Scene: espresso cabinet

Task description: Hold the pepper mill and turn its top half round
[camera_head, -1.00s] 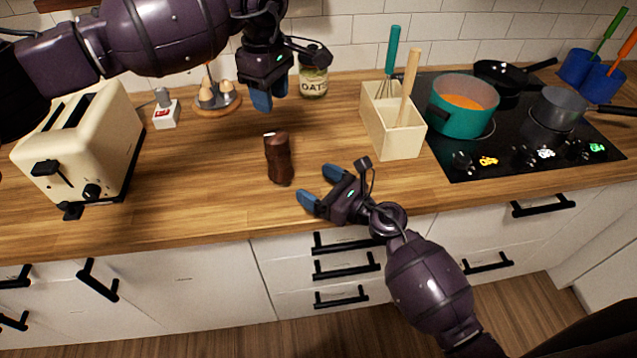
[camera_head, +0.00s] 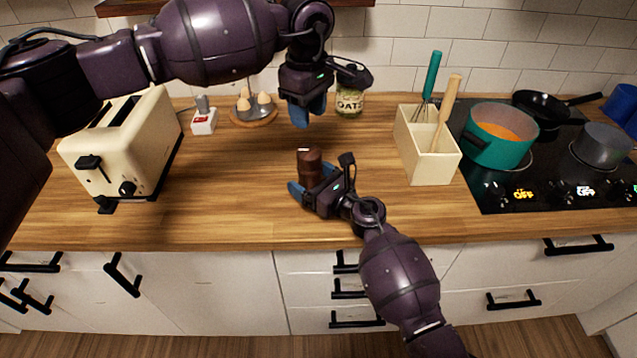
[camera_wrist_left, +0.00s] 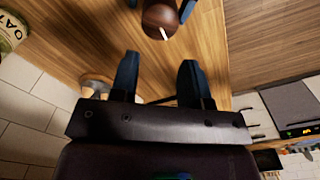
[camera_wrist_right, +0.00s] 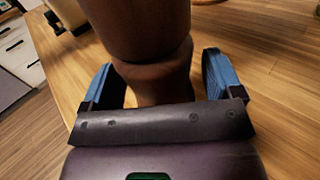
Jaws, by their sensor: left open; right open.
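The dark brown pepper mill (camera_head: 310,167) stands upright on the wooden counter, near the middle of the head view. My right gripper (camera_head: 312,192) is low at the mill, open, with its blue fingers on either side of it. In the right wrist view the mill (camera_wrist_right: 150,70) fills the space between the fingers, and its waist shows close to the palm. My left gripper (camera_head: 304,112) is open and empty, above and behind the mill, pointing down. In the left wrist view the mill's top (camera_wrist_left: 160,16) with a white mark shows beyond the fingertips.
A cream toaster (camera_head: 125,150) stands at the left. An egg stand (camera_head: 254,112) and an oats jar (camera_head: 350,100) are at the back. A utensil box (camera_head: 430,163) and a stove with a teal pot (camera_head: 498,140) are at the right. The counter left of the mill is clear.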

